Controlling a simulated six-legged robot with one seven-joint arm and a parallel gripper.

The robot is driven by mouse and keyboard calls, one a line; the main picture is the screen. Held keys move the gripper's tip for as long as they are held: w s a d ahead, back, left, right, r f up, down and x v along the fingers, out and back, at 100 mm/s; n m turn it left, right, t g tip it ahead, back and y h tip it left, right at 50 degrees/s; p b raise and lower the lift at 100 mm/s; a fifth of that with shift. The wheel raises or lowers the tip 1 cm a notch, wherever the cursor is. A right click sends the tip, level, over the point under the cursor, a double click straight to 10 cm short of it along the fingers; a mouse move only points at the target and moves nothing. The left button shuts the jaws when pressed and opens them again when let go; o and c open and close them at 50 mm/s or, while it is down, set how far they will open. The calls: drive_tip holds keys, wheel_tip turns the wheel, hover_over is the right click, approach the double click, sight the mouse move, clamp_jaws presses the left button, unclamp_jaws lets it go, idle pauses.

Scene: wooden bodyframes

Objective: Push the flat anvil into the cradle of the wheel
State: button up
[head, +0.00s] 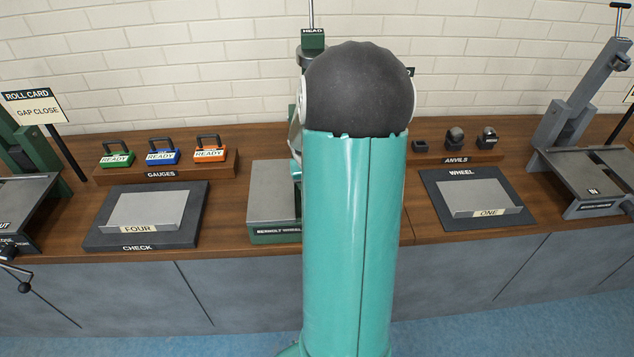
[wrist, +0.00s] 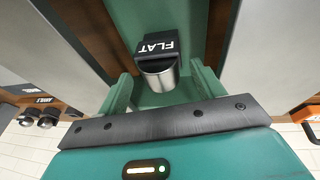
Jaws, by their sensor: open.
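The flat anvil (wrist: 160,68) is a steel roller with a black block marked FLAT, at the upper middle of the wrist view. It sits against the green frame of the wheel (wrist: 145,15). My gripper (wrist: 162,76) is open, its green fingers apart on either side of the anvil. I cannot tell whether the fingers touch it or how deep it sits in the cradle. In the head view my arm hides the gripper, the anvil and most of the wheel; its grey-topped base (head: 272,195) shows at the left of the arm.
The anvils rack (head: 470,156) stands right of the wheel with two dark-blocked anvils (head: 455,137) and a lower dark piece. A grey tray marked ONE (head: 480,195) lies before it. At left are a tray marked FOUR (head: 145,208) and gauges (head: 163,155).

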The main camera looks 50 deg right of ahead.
drive_tip(key=v, duration=1.4)
idle(0.5)
drive_tip(key=w+a+r+n+t, duration=0.1)
drive_tip(key=w+a+r+n, duration=0.2)
drive_tip(key=a, duration=0.9)
drive_tip(key=s+a+r+n+t+y, duration=0.1)
drive_tip(key=s+a+n, duration=0.1)
drive_tip(key=a, duration=0.6)
drive_tip(key=s+a+r+n+t+y, duration=0.1)
drive_tip(key=s+a, duration=0.3)
drive_tip(key=a, duration=0.4)
drive_tip(key=s+a+r+n+t+y, duration=0.1)
drive_tip(key=s+a+r+n, duration=0.1)
drive_tip(key=a, duration=0.6)
drive_tip(key=shift+s+n+t+y, duration=0.3)
drive_tip(key=shift+s+n, duration=0.2)
drive_tip(key=shift+n, duration=0.2)
drive_tip(key=c, duration=0.7)
drive_tip(key=shift+d, duration=0.2)
